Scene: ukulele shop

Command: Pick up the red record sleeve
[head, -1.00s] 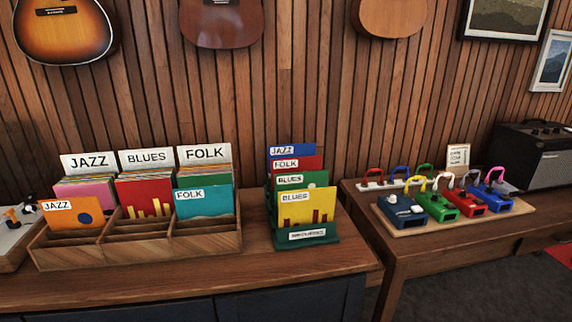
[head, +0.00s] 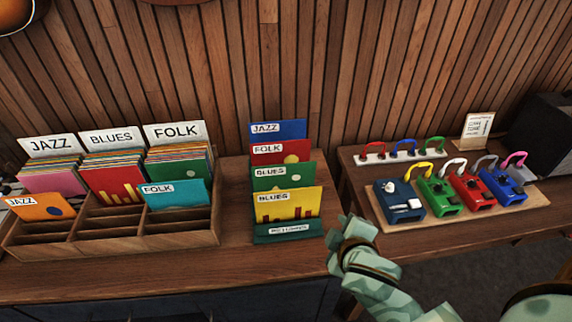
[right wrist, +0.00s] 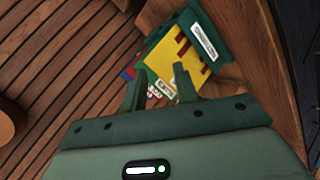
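The red record sleeve (head: 281,154), labelled FOLK, stands in a small green rack (head: 288,237). It is behind a green BLUES sleeve (head: 283,177) and a yellow BLUES sleeve (head: 287,204), and in front of a blue JAZZ sleeve (head: 278,130). Only its upper part shows. My right gripper (head: 348,235) is at the right of the rack, apart from the sleeves. In the right wrist view its two fingers (right wrist: 160,72) are spread with nothing clearly between them, pointing toward the rack's yellow sleeve (right wrist: 180,52). My left gripper is not in view.
A wooden crate (head: 110,238) left of the rack holds many sleeves, including a red one with yellow bars (head: 115,182). Coloured pedals (head: 438,197) stand on a board on the right-hand table. Bare counter lies between crate and rack.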

